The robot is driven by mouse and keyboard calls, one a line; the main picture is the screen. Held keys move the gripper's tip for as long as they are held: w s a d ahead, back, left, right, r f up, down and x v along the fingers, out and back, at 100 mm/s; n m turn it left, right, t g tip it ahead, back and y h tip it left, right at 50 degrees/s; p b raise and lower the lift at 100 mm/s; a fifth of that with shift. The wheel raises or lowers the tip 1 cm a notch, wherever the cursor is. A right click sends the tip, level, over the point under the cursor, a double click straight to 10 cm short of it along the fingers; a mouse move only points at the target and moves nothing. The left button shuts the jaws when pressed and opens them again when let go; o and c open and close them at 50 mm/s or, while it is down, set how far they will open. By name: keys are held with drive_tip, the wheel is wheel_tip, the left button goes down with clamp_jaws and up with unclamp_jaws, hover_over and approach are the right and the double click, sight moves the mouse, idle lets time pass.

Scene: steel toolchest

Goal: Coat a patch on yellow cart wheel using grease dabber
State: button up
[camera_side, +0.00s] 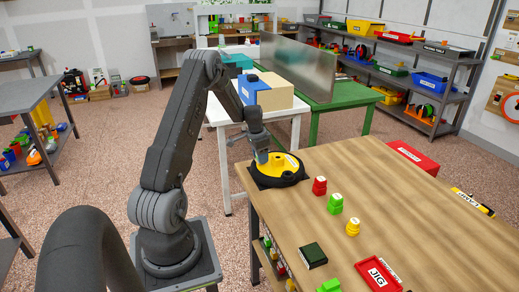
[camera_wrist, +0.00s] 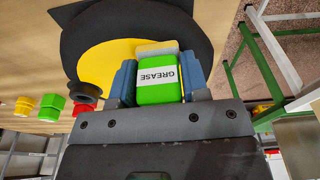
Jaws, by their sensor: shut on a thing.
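My gripper (camera_side: 266,156) is above the wheel. In the wrist view its blue-grey fingers (camera_wrist: 158,82) are shut on the green grease dabber (camera_wrist: 156,92), labelled GREASE. The dabber's pale tip (camera_wrist: 157,47) overlaps the yellow face close to the tyre. I cannot tell whether it touches. The dabber is mostly hidden in the side view. No coated patch is visible.
Red (camera_side: 319,186), green (camera_side: 335,204) and yellow (camera_side: 352,228) small pieces stand right of the wheel. A dark green block (camera_side: 313,255) and a red JIG tray (camera_side: 375,274) are nearer the camera. The table's middle right is clear. A white table with boxes (camera_side: 275,97) stands behind.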

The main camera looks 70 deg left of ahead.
drive_tip(key=shift+d, duration=2.8)
drive_tip(key=shift+a, duration=3.35)
drive_tip(key=shift+d+r, duration=0.1)
drive_tip(key=shift+r, duration=4)
hover_over(267, 170)
drive_tip(key=w+d, duration=0.5)
drive_tip(key=shift+s+a+f, duration=0.15)
drive_tip(key=shift+s+f, duration=0.05)
drive_tip(key=shift+f, duration=0.75)
drive_tip(key=d+f, duration=0.1)
drive_tip(key=d, duration=0.7)
drive_tip(key=s+d+f, duration=0.1)
drive_tip(key=d, duration=0.8)
drive_tip(key=s+d+f, duration=0.1)
drive_tip(key=d, duration=0.7)
drive_tip(key=shift+d+f, duration=0.35)
drive_tip(key=shift+d, duration=0.05)
